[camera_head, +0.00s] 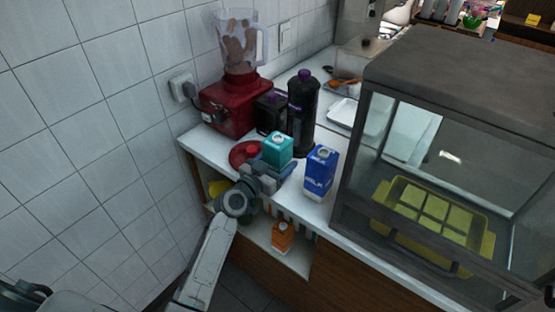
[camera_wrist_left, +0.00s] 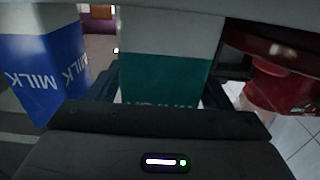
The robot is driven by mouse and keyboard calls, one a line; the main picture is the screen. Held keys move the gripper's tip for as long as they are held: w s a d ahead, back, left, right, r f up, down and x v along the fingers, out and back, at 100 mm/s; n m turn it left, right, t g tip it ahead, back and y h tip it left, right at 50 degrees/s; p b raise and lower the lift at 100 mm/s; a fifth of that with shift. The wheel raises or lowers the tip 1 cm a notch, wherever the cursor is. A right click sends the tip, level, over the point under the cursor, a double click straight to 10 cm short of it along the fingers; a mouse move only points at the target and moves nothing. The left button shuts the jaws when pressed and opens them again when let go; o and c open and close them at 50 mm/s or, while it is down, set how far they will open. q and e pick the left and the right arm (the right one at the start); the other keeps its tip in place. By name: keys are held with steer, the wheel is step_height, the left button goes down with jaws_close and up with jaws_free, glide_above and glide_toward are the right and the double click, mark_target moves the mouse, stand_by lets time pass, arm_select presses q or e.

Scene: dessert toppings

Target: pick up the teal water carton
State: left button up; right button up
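The teal water carton (camera_head: 278,151) stands upright near the counter's front edge, left of the blue milk carton. My left gripper (camera_head: 268,180) is at its lower part from the front and hides that part. In the left wrist view the water carton (camera_wrist_left: 165,75) is between the two dark fingers of my left gripper (camera_wrist_left: 160,100), with white above and teal below in that picture. The fingers are close to its sides; I cannot tell whether they press on it or whether its base touches the counter. My right gripper is not in view.
The blue milk carton (camera_head: 320,172) is close on the right. A red dish (camera_head: 243,153) is behind left. A black bottle (camera_head: 303,112), dark box (camera_head: 270,112) and red blender (camera_head: 230,104) stand behind. A glass display case (camera_head: 450,150) blocks the right. An orange carton (camera_head: 283,236) is on the shelf below.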

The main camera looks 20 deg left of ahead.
arm_select(q)
steer(key=c, duration=0.9)
steer(key=shift+r, duration=0.1)
steer(key=shift+c, duration=0.2)
